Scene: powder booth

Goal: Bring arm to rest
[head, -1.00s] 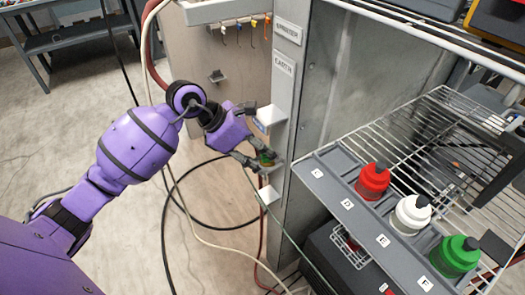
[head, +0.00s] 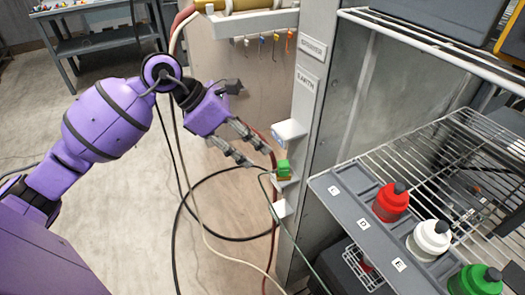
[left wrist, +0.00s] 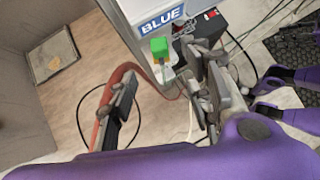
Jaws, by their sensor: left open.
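My left gripper (head: 258,156) comes in from the left, open and empty, its fingers apart. It also shows in the left wrist view (left wrist: 160,82) with a finger on each side. A small green block (head: 283,168) sits on a small ledge of the grey post (head: 305,105) marked EARTH, just right of the fingertips and apart from them. A thin cable runs down from beside it. In the left wrist view the green block (left wrist: 160,46) is below a BLUE label (left wrist: 161,20).
A grey rack (head: 345,222) holds red (head: 391,203), white (head: 429,240) and green (head: 476,282) bottles beside a wire shelf (head: 445,150). Hooks hang under a bar (head: 255,22). Cables and hoses (head: 180,215) loop over the floor. Left of the post is open floor.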

